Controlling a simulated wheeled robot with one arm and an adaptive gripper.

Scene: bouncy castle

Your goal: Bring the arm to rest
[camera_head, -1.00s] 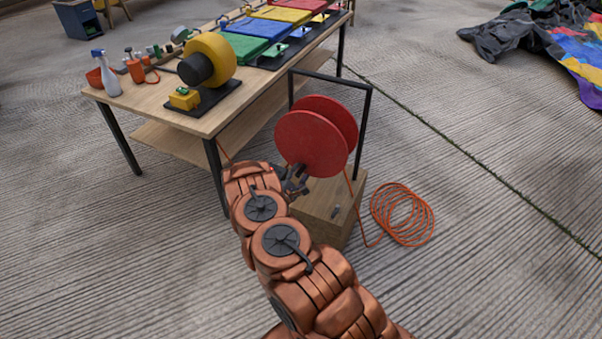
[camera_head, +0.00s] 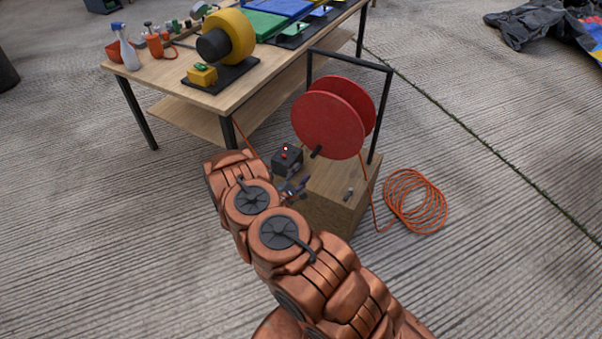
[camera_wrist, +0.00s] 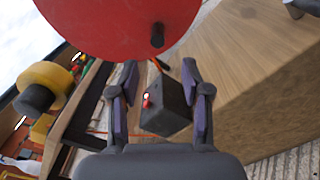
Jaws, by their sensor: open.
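My gripper (camera_head: 292,187) is at the end of my copper-coloured arm, beside the wooden box that carries the red reel. In the wrist view my gripper (camera_wrist: 160,85) has its two fingers apart, with nothing held between them. A dark box with a red switch (camera_wrist: 167,105) shows beyond and between the fingers. It also shows in the head view as a small dark box (camera_head: 287,160) just past my gripper. The red reel (camera_head: 328,125) stands in a black frame on the wooden box (camera_head: 330,205). Part of my gripper is hidden by my arm in the head view.
A wooden workbench (camera_head: 180,92) at the back left carries a yellow blower (camera_head: 229,37), a spray bottle (camera_head: 124,47) and coloured panels. A coiled orange cord (camera_head: 415,200) lies on the floor right of the wooden box.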

